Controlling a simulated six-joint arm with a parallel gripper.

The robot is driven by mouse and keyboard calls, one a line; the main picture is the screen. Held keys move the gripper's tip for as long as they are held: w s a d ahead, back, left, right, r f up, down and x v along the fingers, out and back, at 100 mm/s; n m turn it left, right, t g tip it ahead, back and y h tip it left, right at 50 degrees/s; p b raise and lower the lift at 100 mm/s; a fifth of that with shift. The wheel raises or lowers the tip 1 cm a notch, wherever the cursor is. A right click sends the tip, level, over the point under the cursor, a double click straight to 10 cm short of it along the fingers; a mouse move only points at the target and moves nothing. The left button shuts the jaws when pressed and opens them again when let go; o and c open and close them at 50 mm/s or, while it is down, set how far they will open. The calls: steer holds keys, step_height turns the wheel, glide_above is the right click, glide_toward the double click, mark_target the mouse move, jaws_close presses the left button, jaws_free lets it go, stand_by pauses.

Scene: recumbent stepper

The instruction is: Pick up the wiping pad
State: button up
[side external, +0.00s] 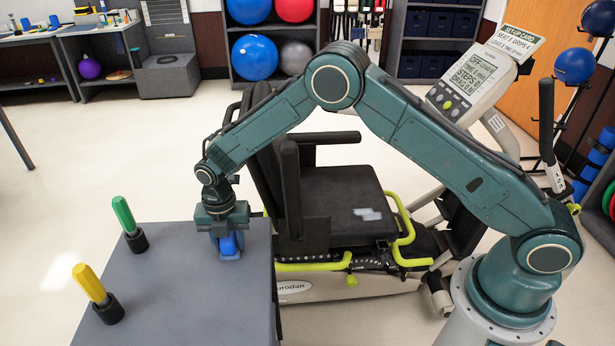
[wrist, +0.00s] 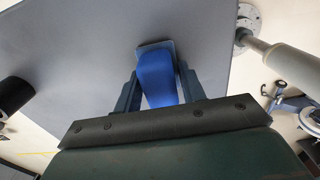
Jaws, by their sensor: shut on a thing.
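The wiping pad (side external: 229,246) is a blue block at the right edge of the grey table top. My gripper (side external: 229,240) points down over it, with its fingers on either side of the pad. In the wrist view the blue pad (wrist: 158,80) sits between the two dark fingers of my gripper (wrist: 160,90), which are shut on it. A paler grey-blue base shows at the pad's far end. The pad looks to be at the table surface; I cannot tell whether it is slightly raised.
On the grey table (side external: 190,290), a green-handled tool (side external: 123,214) and a yellow-handled tool (side external: 90,284) stand upright in black holders at the left. The recumbent stepper's black seat (side external: 345,200) is right of the table. The table top between holders and gripper is clear.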

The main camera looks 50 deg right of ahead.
steer(key=shift+r, duration=0.15)
step_height(320, 180, up, 20)
stand_by(0.7)
stand_by(0.3)
